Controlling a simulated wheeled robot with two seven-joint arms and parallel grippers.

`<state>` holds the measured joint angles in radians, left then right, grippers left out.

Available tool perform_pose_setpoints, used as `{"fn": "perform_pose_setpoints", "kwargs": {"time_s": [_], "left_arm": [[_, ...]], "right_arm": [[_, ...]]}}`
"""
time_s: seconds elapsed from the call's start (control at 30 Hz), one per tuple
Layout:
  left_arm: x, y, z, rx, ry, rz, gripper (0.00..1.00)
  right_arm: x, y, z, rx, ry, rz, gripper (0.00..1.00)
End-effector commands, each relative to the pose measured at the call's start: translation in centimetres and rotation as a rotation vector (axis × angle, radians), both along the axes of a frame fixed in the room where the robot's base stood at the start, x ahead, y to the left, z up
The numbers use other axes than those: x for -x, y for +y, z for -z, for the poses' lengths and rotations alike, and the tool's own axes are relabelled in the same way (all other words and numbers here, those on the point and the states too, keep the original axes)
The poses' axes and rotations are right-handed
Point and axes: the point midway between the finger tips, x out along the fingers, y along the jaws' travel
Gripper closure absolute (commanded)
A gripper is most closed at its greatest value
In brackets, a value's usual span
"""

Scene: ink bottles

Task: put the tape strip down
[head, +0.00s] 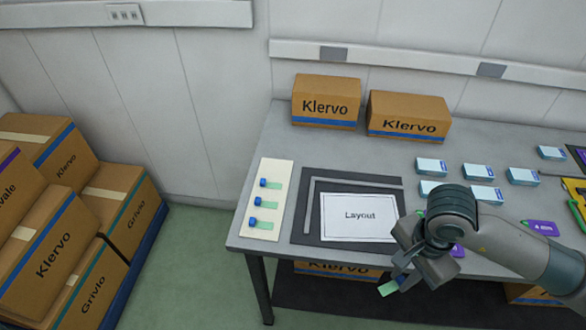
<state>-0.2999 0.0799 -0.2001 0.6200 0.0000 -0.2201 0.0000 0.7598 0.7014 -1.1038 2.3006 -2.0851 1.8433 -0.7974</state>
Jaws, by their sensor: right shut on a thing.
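My right gripper (399,273) is shut on a green tape strip (388,289) and holds it near the table's front edge, right of and below the Layout sheet. Part of the strip is hidden by the fingers. A cream card (254,232) lies at the table's left end. My left gripper is not in view.
Two Klervo boxes, one left (325,101) and one right (408,116), stand at the table's back. Several small white-and-blue packs (431,165) and a purple tag (540,227) lie on the right. Stacked cartons (52,240) stand left of the table (283,135).

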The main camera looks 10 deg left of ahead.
Motion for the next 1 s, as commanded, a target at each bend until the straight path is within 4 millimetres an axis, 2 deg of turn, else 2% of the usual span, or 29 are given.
{"fn": "perform_pose_setpoints", "kwargs": {"time_s": [0.5,0.7,1.0], "left_arm": [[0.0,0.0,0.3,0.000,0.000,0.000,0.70],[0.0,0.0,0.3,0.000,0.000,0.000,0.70],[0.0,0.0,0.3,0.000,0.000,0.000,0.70]], "right_arm": [[-0.7,-2.5,3.2,0.005,-0.021,-0.776,0.93],[-0.9,-3.0,3.8,0.009,-0.025,-0.932,0.93],[-0.9,-3.1,3.9,0.008,-0.026,-0.968,0.93]]}}
